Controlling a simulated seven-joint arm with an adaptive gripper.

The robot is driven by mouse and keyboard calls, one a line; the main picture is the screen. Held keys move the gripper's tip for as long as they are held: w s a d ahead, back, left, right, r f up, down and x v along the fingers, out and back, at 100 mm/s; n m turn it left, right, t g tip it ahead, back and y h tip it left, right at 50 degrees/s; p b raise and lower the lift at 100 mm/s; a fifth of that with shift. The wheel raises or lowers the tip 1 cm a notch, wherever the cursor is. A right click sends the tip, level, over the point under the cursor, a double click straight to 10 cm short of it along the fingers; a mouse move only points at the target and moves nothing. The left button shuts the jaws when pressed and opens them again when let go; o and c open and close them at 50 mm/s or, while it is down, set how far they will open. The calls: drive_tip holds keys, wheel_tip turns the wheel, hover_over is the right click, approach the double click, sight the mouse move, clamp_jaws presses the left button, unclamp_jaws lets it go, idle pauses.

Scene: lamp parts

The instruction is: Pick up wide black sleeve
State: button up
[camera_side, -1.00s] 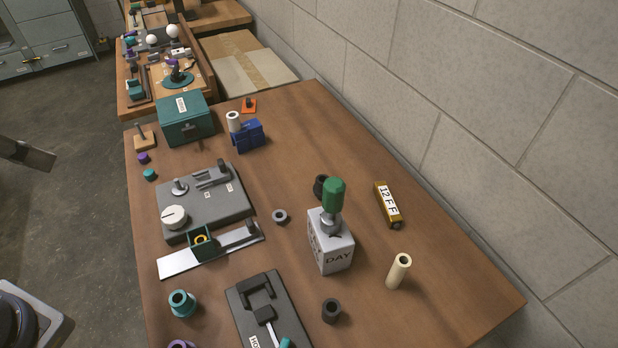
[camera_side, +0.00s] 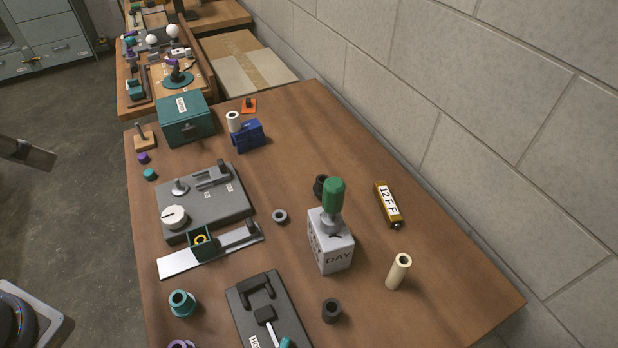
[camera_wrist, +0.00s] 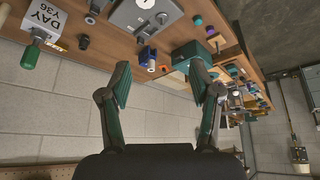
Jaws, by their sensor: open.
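Two dark sleeves stand on the wooden table in the side view. One black sleeve (camera_side: 331,310) stands near the front, in the open. The other dark sleeve (camera_side: 321,186) is behind the white DAY box and partly hidden by its green-handled tool. I cannot tell for sure which is the wide one. In the wrist view a dark sleeve (camera_wrist: 84,42) shows beside the DAY box. My gripper (camera_wrist: 160,68) is open and empty, its two fingers wide apart, well away from the sleeves. Its fingertips are not clearly seen in the side view.
The white DAY box (camera_side: 331,254) holds an upright green handle (camera_side: 333,194). A cream tube (camera_side: 398,271), a 12FF block (camera_side: 388,204), a grey ring (camera_side: 280,216) and a dark fixture (camera_side: 246,312) stand around. Bare table lies right of the ring. A block wall (camera_side: 480,130) borders the table.

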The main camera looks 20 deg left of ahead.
drive_tip(key=w+d+r+n, duration=0.1)
drive_tip(key=w+d+r, duration=0.4)
drive_tip(key=w+r, duration=0.3)
drive_tip(key=w+d+f+m+g+h, duration=0.1)
drive_tip(key=w+d+f, duration=0.1)
drive_tip(key=w+d, duration=0.35)
drive_tip(key=w+d+f+g, duration=0.1)
drive_tip(key=w+d+f, duration=0.15)
drive_tip(key=d, duration=0.65)
drive_tip(key=m+g+y, duration=0.1)
drive_tip(key=m+g, duration=0.3)
drive_tip(key=m, duration=0.1)
hover_over(332, 306)
wheel_tip(332, 306, down, 19)
wheel_tip(332, 306, down, 10)
drive_tip(key=shift+s+f, duration=0.1)
drive_tip(key=shift+s, duration=0.05)
drive_tip(key=shift+f, duration=3)
drive_tip(key=c, duration=1.1)
